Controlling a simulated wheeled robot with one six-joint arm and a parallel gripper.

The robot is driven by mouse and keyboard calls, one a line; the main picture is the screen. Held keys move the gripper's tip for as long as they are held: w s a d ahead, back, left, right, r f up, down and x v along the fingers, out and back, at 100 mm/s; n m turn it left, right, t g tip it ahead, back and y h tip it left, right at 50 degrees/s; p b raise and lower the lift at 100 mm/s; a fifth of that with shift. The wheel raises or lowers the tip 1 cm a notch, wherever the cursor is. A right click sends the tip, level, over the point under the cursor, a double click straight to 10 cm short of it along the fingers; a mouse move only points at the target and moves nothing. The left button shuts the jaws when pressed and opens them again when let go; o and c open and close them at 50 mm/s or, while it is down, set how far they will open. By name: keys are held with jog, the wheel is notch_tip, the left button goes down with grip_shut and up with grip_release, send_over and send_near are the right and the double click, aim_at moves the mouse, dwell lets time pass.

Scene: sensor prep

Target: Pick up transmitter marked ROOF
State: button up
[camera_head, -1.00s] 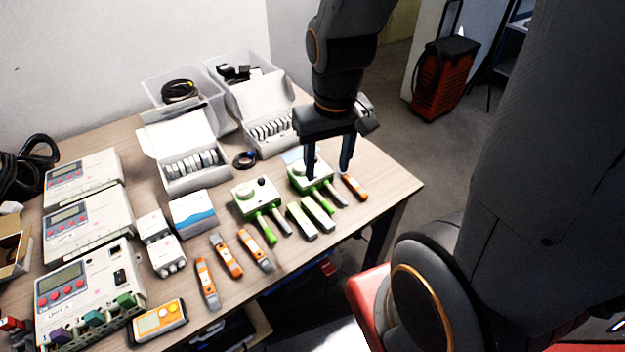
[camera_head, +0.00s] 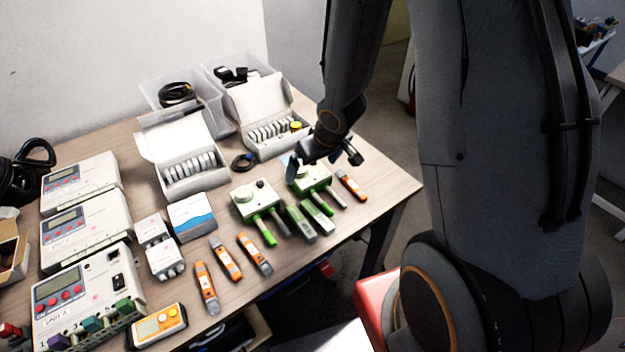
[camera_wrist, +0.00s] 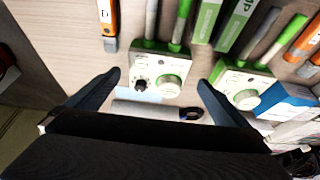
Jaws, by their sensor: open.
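I cannot read the word ROOF on anything, so I cannot tell which thing is the marked transmitter. My gripper (camera_wrist: 159,80) is open and empty, its fingers either side of a white-and-green unit with a dial and black knob (camera_wrist: 160,68). In the head view the gripper (camera_head: 300,165) is low over that unit (camera_head: 313,180) and partly hides it. A similar unit (camera_head: 252,200) stands to its left, also seen in the wrist view (camera_wrist: 242,84). Two small pale boxes (camera_head: 153,230) (camera_head: 165,260) stand further left; their labels are too small to read.
Green-and-grey bars (camera_head: 318,215) and an orange tool (camera_head: 350,187) lie close to the gripper. Several orange tools (camera_head: 226,260), a blue-and-white box (camera_head: 192,216) and open white cartons (camera_head: 182,150) crowd the table. Large grey units (camera_head: 85,295) stand at left. The right front corner is clear.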

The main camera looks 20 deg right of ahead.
aim_at(310, 173)
jog(key=shift+x, duration=2.9)
jog(key=shift+d, duration=0.2)
jog(key=c, duration=1.3)
jog(key=shift+r, duration=0.1)
